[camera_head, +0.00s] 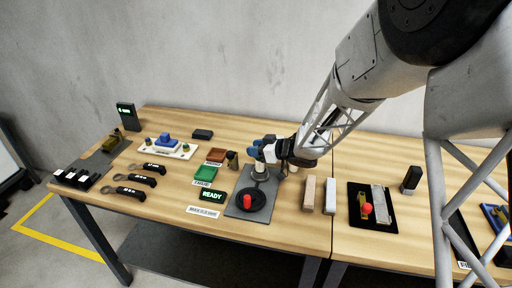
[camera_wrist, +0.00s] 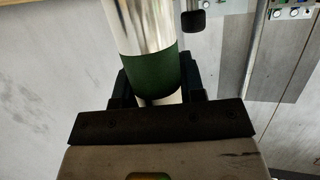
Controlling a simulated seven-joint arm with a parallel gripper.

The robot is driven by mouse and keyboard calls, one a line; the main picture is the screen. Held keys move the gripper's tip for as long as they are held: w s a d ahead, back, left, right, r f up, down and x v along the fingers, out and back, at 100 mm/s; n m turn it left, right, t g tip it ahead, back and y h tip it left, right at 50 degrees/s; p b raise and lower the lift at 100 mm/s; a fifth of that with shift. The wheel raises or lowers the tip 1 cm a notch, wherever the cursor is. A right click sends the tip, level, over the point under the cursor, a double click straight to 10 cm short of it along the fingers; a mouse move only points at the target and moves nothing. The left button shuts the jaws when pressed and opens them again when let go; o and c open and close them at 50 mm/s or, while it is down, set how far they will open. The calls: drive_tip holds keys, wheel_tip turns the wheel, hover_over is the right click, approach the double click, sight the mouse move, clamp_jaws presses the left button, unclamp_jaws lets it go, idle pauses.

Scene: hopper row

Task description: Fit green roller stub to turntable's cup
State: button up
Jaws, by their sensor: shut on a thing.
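In the wrist view, my gripper (camera_wrist: 160,88) is shut on the green roller stub (camera_wrist: 150,75), a round bar with a dark green band and shiny metal beyond it. In the head view, my gripper (camera_head: 258,150) is above the rear of a grey plate, and the stub cannot be made out clearly there. The turntable (camera_head: 260,208) is a black disc on the front of that plate. A red upright piece (camera_head: 247,202) stands on the disc. I cannot make out the cup for certain.
A grey post (camera_head: 260,173) stands just below my gripper. Right are two blocks (camera_head: 309,193) and a black tray (camera_head: 355,212). A blank wall stands behind.

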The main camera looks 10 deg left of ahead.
drive_tip(key=shift+f, duration=0.9)
idle(1.2)
drive_tip(key=o, duration=1.2)
drive_tip(key=shift+v, duration=3.95)
drive_tip(key=shift+w+r, duration=0.1)
